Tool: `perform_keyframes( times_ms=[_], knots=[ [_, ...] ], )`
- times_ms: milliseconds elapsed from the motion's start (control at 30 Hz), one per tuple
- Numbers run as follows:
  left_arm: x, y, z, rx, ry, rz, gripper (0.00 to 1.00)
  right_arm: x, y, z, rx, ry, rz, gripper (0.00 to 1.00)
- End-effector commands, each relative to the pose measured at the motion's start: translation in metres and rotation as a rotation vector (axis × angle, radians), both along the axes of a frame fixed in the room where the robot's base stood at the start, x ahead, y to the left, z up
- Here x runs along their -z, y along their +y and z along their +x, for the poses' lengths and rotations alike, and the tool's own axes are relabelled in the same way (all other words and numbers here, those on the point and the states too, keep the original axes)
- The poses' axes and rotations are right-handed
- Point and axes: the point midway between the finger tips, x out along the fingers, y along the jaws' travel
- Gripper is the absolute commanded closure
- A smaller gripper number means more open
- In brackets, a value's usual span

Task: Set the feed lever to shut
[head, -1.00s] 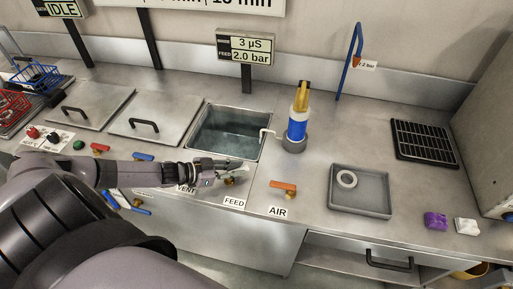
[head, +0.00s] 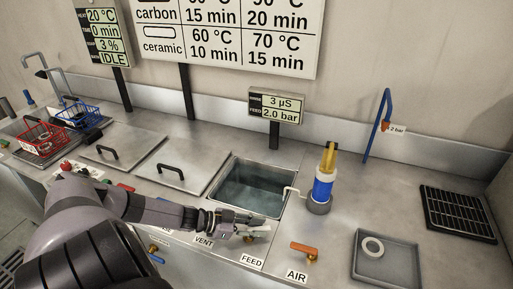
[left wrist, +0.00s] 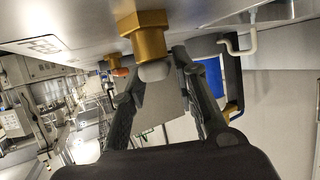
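The feed lever shows in the left wrist view as a pale flat handle (left wrist: 160,104) under a brass valve body (left wrist: 146,36). In the head view it is mostly hidden by my left gripper (head: 246,232), above the FEED label (head: 251,262). The lever's exact angle is hard to see. The feed display (head: 277,106) reads 2.0 bar. My right gripper is not in view.
An orange air lever (head: 305,248) is to the right, and an open sink (head: 222,190) lies behind. A blue cylinder (head: 322,190) stands beside the sink. A grey tray (head: 370,275) is at front right. Bare counter lies between the cylinder and the tray.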

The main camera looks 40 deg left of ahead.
Motion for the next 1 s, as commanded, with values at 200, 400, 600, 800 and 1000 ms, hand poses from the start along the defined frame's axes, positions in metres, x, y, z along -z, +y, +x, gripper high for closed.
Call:
perform_keyframes(
  times_ms=[200, 400, 600, 800, 1000],
  knots=[
    [0.000, 0.001, 0.000, -0.001, -0.001, 0.003, 0.62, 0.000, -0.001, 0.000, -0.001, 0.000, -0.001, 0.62],
    [0.000, 0.002, 0.000, -0.002, 0.000, 0.004, 0.62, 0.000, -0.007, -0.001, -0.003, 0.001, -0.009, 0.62],
    [-0.005, 0.010, -0.011, -0.001, 0.003, 0.004, 0.62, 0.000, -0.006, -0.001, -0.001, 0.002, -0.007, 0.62],
    [-0.017, 0.028, -0.037, -0.001, 0.006, 0.006, 0.62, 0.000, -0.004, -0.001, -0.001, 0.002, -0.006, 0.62],
    [-0.030, 0.046, -0.063, 0.000, 0.007, 0.006, 0.62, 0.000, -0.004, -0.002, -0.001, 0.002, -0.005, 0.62]
  ],
)
